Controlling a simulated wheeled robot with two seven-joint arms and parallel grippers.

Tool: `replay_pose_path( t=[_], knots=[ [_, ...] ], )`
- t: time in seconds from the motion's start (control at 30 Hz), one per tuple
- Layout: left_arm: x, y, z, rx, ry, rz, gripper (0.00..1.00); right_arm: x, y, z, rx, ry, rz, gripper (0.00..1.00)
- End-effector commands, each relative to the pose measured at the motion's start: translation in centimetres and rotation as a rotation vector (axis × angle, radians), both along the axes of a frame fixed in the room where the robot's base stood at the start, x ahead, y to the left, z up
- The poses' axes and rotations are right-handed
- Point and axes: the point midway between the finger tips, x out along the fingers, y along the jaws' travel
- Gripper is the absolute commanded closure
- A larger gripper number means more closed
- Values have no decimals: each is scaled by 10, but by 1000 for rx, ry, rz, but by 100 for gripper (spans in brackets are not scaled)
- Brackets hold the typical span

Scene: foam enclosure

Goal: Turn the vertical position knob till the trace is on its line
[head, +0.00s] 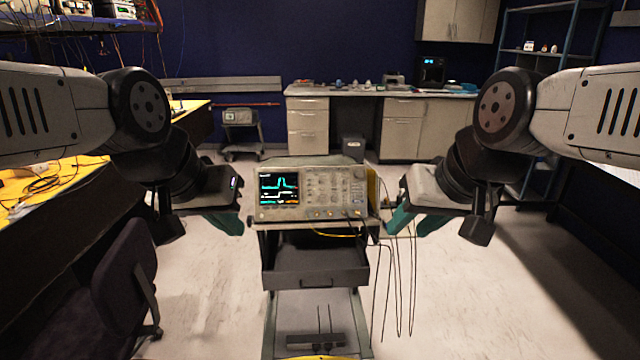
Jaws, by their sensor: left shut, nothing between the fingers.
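An oscilloscope (343,211) stands on a cart in the middle of the head view. Its lit screen (278,192) on the left shows a cyan trace with a raised pulse, a whitish trace below it and orange marks at the bottom. Several small knobs (322,186) sit on the panel right of the screen; their labels are too small to read. My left gripper (228,224) is shut and empty, just left of the oscilloscope, apart from the knobs. My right gripper (413,227) is right of the oscilloscope, apart from it, with its teal fingers seemingly spread and nothing seen between them.
The cart (315,267) has an open dark drawer. Dark cables (394,290) hang from its right side. A yellow-topped bench (50,208) and a dark chair (125,280) are at left. A counter with cabinets (405,125) is behind. Floor is clear at right.

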Motion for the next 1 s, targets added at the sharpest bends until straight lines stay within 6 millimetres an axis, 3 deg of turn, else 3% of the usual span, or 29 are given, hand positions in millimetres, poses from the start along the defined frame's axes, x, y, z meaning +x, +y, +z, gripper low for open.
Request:
replay_pose_path(
  t=[0.4,0.53,0.67,0.77,1.0],
  knots=[
    [0,0,0,0,0,0,100,2,0,0,1,0,0,65],
    [0,0,0,0,0,0,100,23,1,6,16,-1,-13,65],
    [0,0,0,0,0,0,100,76,4,14,45,-9,-48,65],
    [0,0,0,0,0,0,100,129,10,15,64,-21,-87,65],
    [0,0,0,0,0,0,100,255,37,-6,79,-70,-169,65]
  ],
)
